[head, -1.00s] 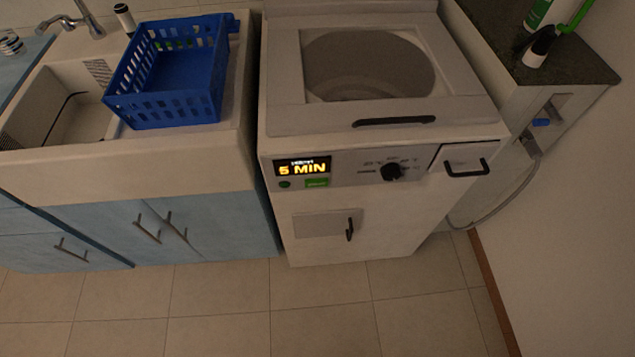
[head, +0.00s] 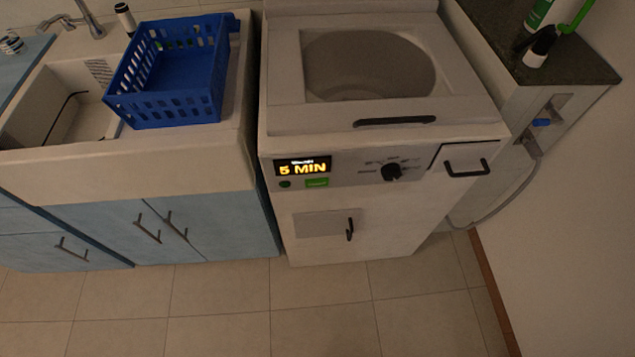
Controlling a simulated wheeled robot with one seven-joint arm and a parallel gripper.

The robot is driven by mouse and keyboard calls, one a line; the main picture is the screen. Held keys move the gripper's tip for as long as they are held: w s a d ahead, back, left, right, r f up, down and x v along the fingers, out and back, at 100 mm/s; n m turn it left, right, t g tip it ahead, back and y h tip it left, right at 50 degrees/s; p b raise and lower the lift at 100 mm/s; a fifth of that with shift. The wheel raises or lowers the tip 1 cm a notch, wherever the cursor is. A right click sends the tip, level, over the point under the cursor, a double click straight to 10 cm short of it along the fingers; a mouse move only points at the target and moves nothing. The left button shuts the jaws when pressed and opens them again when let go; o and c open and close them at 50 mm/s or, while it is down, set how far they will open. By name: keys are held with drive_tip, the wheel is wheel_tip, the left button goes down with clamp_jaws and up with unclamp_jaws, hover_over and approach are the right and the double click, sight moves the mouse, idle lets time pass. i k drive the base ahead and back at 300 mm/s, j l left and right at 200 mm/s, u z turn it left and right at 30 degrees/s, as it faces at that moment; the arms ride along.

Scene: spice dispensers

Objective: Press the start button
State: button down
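A white washing machine (head: 400,230) with a top lid window stands in the middle of the head view. Its front panel has a display (head: 302,167) that reads "5 MIN" in yellow. Below the display are a green rectangular button (head: 317,183) and a small round dark green button (head: 285,184). I cannot read any label on either button. A black knob (head: 391,172) sits right of the display. My gripper is not in the head view.
A white sink counter (head: 130,165) with a blue basket (head: 170,107) on it stands left of the machine. A dark countertop (head: 585,60) with bottles and a wall are on the right. The tiled floor (head: 320,315) in front is clear.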

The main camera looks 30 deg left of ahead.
sight(318, 181)
drive_tip(key=k+j, duration=0.1)
drive_tip(key=j, duration=0.3)
drive_tip(key=k+j, duration=0.1)
drive_tip(key=j, duration=0.3)
drive_tip(key=k+j, duration=0.15)
drive_tip(key=j, duration=0.2)
drive_tip(key=k+j, duration=0.1)
drive_tip(key=j, duration=0.3)
drive_tip(key=k+j, duration=0.1)
drive_tip(key=j, duration=0.3)
drive_tip(key=z, duration=0.05)
